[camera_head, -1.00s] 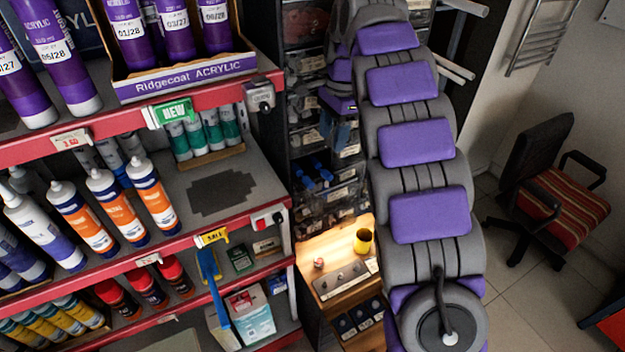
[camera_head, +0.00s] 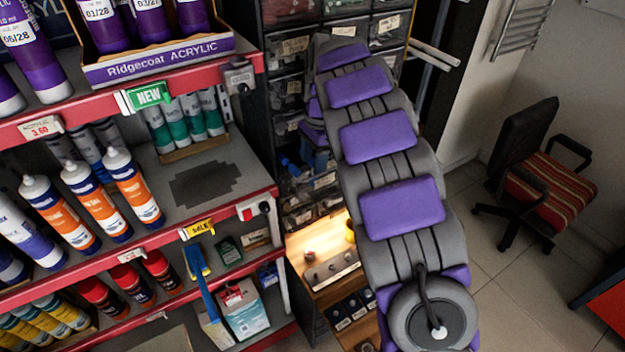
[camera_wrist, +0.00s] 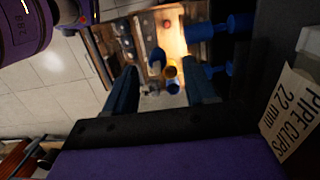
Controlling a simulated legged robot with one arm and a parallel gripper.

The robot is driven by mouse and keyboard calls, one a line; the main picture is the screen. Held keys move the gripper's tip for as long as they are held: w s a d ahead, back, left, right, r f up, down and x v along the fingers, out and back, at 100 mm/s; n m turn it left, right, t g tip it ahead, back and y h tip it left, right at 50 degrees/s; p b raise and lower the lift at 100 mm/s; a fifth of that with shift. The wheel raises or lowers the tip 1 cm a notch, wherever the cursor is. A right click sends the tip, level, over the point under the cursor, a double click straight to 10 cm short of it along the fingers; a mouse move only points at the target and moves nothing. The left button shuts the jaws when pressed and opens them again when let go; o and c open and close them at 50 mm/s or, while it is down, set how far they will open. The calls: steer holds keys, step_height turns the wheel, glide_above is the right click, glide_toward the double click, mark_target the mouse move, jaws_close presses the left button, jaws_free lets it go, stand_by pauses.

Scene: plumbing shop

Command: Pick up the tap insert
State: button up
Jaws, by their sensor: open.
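My gripper (camera_wrist: 161,78) is open in the wrist view, its two dark blue fingers apart and nothing held between them. Beyond the fingertips is a lit wooden shelf (camera_wrist: 122,25), also seen in the head view (camera_head: 303,243). On it lies a grey strip (camera_head: 333,269) with several small dark pieces. A small reddish piece (camera_head: 309,255) sits beside the strip and shows in the wrist view (camera_wrist: 166,24). I cannot tell which small piece is the tap insert.
A red-edged shelf (camera_head: 235,210) with tubes and boxes stands left of my arm. Drawer bins (camera_head: 290,90) rise behind the lit shelf. In the wrist view, blue handles (camera_wrist: 208,30) and a pipe clips label (camera_wrist: 288,115) are close on the right. A striped chair (camera_head: 545,190) stands right.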

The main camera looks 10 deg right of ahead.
steer(key=f, duration=0.2)
steer(key=f+b, duration=0.1)
steer(key=f, duration=0.2)
steer(key=shift+s+a+f+b, duration=0.1)
steer(key=shift+s+f+b, duration=0.1)
steer(key=shift+b, duration=0.1)
steer(key=shift+r, duration=0.15)
jaws_close()
